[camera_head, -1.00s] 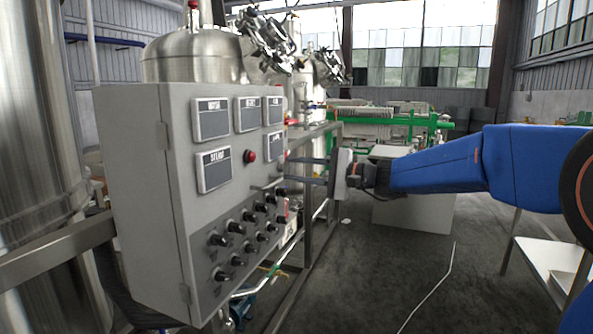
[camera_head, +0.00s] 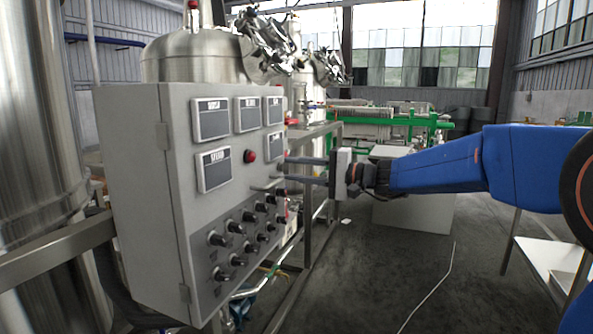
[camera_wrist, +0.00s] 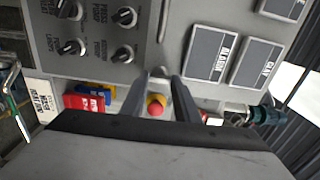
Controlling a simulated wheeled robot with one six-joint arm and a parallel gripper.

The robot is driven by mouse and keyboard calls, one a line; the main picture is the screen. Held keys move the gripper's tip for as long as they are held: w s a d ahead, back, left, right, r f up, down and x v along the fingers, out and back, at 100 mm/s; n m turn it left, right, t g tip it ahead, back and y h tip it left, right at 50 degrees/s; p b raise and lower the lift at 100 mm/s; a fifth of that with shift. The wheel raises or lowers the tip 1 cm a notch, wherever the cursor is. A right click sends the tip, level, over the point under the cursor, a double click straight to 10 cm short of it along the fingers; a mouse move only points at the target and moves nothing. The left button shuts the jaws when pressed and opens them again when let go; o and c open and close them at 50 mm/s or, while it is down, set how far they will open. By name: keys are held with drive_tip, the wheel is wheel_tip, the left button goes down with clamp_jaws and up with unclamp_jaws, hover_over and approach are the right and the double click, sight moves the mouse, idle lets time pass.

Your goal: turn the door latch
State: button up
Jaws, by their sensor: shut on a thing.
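The grey control cabinet (camera_head: 130,190) stands at the left in the head view, with its door front (camera_head: 200,212) carrying displays and knobs. My gripper (camera_head: 284,169) reaches in from the right, its two dark fingers level and their tips at the door's right edge. In the wrist view my gripper (camera_wrist: 160,77) has its fingers close on either side of a small grey piece, which looks like the door latch (camera_wrist: 158,72). The fingers mostly hide it, so its angle cannot be told. The door looks closed.
A red button with a yellow base (camera_wrist: 157,104) shows between the fingers in the wrist view. A metal bar (camera_head: 267,185) stands out from the door near the fingertips. Black knobs (camera_head: 236,227) lie below. Open floor (camera_head: 380,265) lies right of the cabinet.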

drive_tip(key=o, duration=1)
drive_tip(key=shift+o, duration=0.2)
drive_tip(key=shift+d, duration=0.1)
drive_tip(key=v, duration=1.7)
drive_tip(key=shift+s+d, duration=0.1)
drive_tip(key=shift+s, duration=0.1)
